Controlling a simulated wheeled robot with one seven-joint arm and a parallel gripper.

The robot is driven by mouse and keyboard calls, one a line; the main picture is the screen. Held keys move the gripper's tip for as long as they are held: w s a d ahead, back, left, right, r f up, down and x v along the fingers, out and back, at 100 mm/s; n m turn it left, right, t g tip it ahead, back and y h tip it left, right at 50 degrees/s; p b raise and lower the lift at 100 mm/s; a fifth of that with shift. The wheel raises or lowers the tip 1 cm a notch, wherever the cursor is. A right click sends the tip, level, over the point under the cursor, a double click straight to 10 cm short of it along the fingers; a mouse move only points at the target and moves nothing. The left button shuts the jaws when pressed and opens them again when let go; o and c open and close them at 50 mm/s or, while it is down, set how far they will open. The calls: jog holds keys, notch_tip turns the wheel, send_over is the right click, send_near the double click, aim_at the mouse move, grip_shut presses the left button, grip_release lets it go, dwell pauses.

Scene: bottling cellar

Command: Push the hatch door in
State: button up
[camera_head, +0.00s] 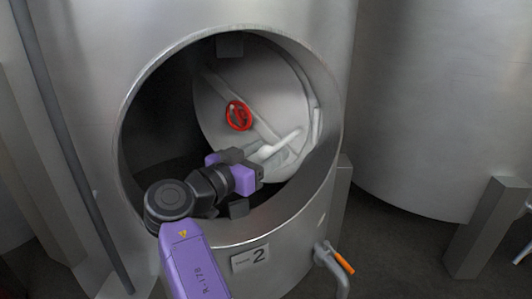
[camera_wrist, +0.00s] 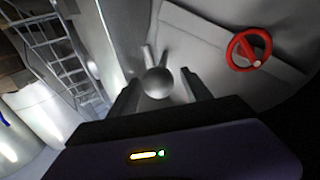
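The hatch door (camera_head: 267,95) is a round pale metal plate set back inside the tank's round opening, tilted at an angle to the rim. It carries a red handwheel (camera_head: 238,115) and a pale lever (camera_head: 281,144) on its lower right part. My gripper (camera_head: 257,163) reaches through the opening to the lever's near end. In the wrist view, the lever's round knob (camera_wrist: 159,83) sits between my two dark fingers, which stand apart with gaps beside it. My gripper also shows there (camera_wrist: 160,76). The red wheel (camera_wrist: 249,49) is at the upper right.
The opening's metal rim (camera_head: 124,112) surrounds my arm, close below it. A plate marked 2 (camera_head: 250,258) and a tap with an orange handle (camera_head: 341,262) are below the opening. Another tank (camera_head: 434,100) stands to the right. A ladder-like metal frame (camera_wrist: 57,47) shows in the wrist view.

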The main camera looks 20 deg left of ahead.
jog(key=v, duration=0.7)
jog(key=shift+s+a+p, duration=0.1)
jog(key=shift+s+p, duration=0.25)
jog(key=shift+p, duration=0.05)
